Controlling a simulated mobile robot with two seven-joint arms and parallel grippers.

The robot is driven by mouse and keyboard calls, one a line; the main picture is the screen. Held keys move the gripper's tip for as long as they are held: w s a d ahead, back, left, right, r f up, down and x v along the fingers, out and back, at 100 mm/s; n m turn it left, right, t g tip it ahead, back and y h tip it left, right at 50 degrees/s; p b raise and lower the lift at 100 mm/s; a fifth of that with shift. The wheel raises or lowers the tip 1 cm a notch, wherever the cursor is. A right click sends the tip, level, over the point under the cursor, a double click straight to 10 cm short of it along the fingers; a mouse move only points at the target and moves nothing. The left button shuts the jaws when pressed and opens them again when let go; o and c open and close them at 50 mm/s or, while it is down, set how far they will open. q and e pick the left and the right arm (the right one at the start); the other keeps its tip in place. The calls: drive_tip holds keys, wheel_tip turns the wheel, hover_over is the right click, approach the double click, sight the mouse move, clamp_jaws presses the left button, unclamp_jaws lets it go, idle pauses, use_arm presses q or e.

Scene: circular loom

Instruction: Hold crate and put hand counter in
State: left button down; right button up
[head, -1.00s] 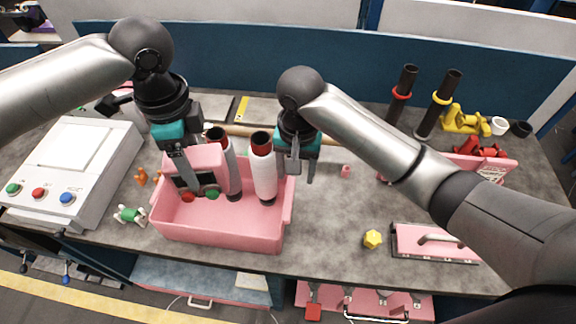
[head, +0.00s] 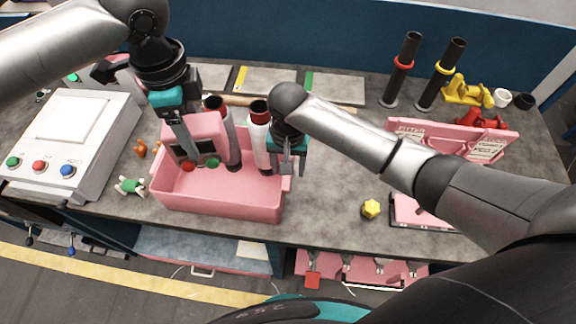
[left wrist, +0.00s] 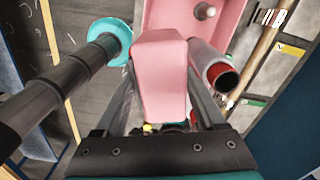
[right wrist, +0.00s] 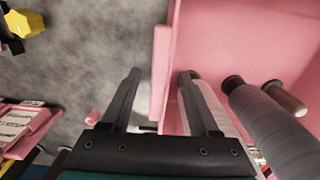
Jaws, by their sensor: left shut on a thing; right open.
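The pink crate (head: 217,203) stands on the worktop at the left of the head view. My left gripper (head: 186,148) is shut on the hand counter (head: 203,130), a pink box with dark windows and red and green buttons. The hand counter is over the left part of the crate; whether it touches the floor I cannot tell. It also fills the left wrist view (left wrist: 160,75) between the fingers. My right gripper (head: 288,166) is open at the crate's right wall. In the right wrist view its fingers stand on either side of that wall (right wrist: 160,70).
Several white rolls with dark ends (head: 259,140) stand in the crate, close to both grippers. A control box (head: 75,140) and a small green-and-white figure (head: 131,186) are on the left. A yellow piece (head: 371,208) lies right of the crate, with clear worktop between.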

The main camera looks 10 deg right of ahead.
drive_tip(key=shift+f, duration=0.35)
drive_tip(key=shift+c, duration=0.3)
clamp_jaws()
idle(1.3)
